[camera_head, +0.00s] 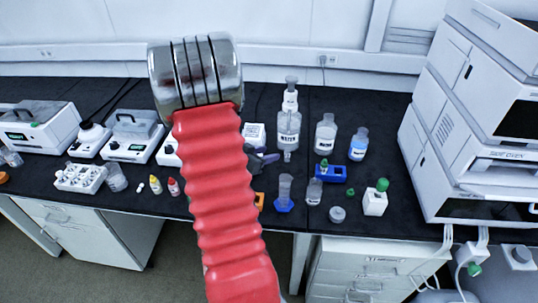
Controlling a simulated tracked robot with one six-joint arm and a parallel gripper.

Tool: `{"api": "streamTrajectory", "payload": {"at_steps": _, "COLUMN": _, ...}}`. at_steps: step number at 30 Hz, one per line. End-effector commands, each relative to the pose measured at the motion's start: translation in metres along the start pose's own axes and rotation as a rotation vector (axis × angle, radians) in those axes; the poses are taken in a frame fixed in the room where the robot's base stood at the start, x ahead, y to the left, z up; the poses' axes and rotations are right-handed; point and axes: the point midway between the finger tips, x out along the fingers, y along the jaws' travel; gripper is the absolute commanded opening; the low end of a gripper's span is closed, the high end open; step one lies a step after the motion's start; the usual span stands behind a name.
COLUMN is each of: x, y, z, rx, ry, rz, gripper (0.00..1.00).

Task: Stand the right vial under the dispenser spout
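A clear bottle with a white pump top, which looks like the dispenser (289,125), stands at the back of the black bench, right of my red arm; its spout is too small to make out. A blue rack (335,175) in front of it holds a small green-topped vial (323,165). A small clear vessel (314,191) stands left of and in front of the rack. I cannot tell which one is the right vial. My red ribbed arm rises through the middle to a metal joint and hides part of the bench. My gripper cannot be made out.
A blue-based cylinder (284,191), a green-capped white bottle (376,198) and a grey round piece (337,215) stand near the front edge. Two bottles (326,135) (358,145) stand behind the rack. A tall white instrument stack (455,130) bounds the right; devices and a vial tray (82,178) fill the left.

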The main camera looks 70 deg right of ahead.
Motion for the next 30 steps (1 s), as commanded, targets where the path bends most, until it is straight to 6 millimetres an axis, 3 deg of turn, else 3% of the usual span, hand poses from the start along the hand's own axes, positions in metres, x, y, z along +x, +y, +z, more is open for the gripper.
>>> {"api": "streamTrajectory", "payload": {"at_steps": 23, "x": -0.001, "y": -0.002, "z": 0.000, "rx": 0.000, "ry": -0.001, "rz": -0.006, "gripper": 0.38}}
{"api": "streamTrajectory", "payload": {"at_steps": 26, "x": -0.009, "y": -0.013, "z": -0.002, "rx": -0.002, "ry": -0.009, "rz": -0.044, "gripper": 0.38}}
{"api": "streamTrajectory", "payload": {"at_steps": 30, "x": -0.040, "y": -0.053, "z": -0.005, "rx": -0.010, "ry": -0.039, "rz": -0.180, "gripper": 0.38}}
